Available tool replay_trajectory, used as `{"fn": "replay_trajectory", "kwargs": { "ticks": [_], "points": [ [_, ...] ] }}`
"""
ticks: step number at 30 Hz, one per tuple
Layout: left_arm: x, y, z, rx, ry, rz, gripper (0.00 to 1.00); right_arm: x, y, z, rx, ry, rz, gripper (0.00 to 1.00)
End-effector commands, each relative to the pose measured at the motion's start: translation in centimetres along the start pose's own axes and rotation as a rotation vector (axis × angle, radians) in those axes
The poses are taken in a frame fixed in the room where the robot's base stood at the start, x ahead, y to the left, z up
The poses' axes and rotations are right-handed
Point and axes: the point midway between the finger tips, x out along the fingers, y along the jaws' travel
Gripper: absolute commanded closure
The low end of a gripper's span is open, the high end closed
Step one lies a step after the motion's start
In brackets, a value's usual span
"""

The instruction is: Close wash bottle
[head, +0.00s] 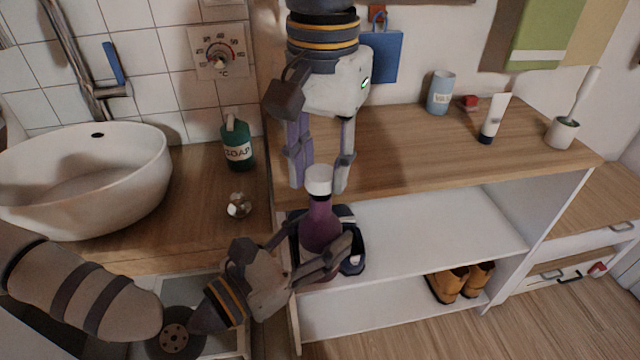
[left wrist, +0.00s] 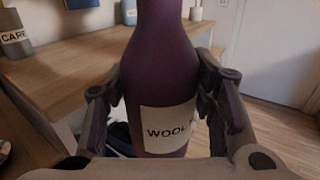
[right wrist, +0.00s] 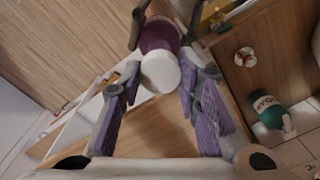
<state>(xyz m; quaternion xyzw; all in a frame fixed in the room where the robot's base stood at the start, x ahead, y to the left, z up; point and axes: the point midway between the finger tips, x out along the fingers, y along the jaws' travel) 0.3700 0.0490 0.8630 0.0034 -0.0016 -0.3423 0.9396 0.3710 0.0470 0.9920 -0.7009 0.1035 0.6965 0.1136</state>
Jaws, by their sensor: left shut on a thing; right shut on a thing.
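The wash bottle (head: 321,224) is purple and upright, with a white cap (head: 319,178) at the top of its neck. My left gripper (head: 328,262) is shut on the bottle's body from the left and below. In the left wrist view the purple body (left wrist: 160,70) with its white "WOOL" label stands between the fingers. My right gripper (head: 320,186) comes from above and is shut on the white cap. The right wrist view shows the cap (right wrist: 160,72) between its purple finger pads, in line with the bottle. Whether a gap remains under the cap cannot be told.
A sink (head: 90,180) and a green soap bottle (head: 236,146) are at left, with a small glass item (head: 239,205). The wooden shelf top (head: 420,150) at right holds a blue cup (head: 440,92), a tube (head: 494,118) and a brush holder (head: 562,133). Shoes (head: 460,281) lie below.

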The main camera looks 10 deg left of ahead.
Motion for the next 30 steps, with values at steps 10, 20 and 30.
{"fn": "replay_trajectory", "kwargs": {
  "ticks": [10, 20, 30],
  "points": [
    [0.0, 0.0, 0.0, 0.000, -0.001, 0.000, 1.00, 0.8, 0.0, 0.0, 0.001, 0.001, 0.000, 0.78],
    [0.0, 0.0, 0.0, 0.000, -0.001, 0.000, 1.00, 1.8, 0.0, 0.0, 0.001, 0.002, -0.001, 0.78],
    [0.0, 0.0, 0.0, 0.000, -0.001, 0.000, 1.00, 1.8, 0.0, 0.0, 0.001, 0.002, -0.001, 0.78]
  ]
}}
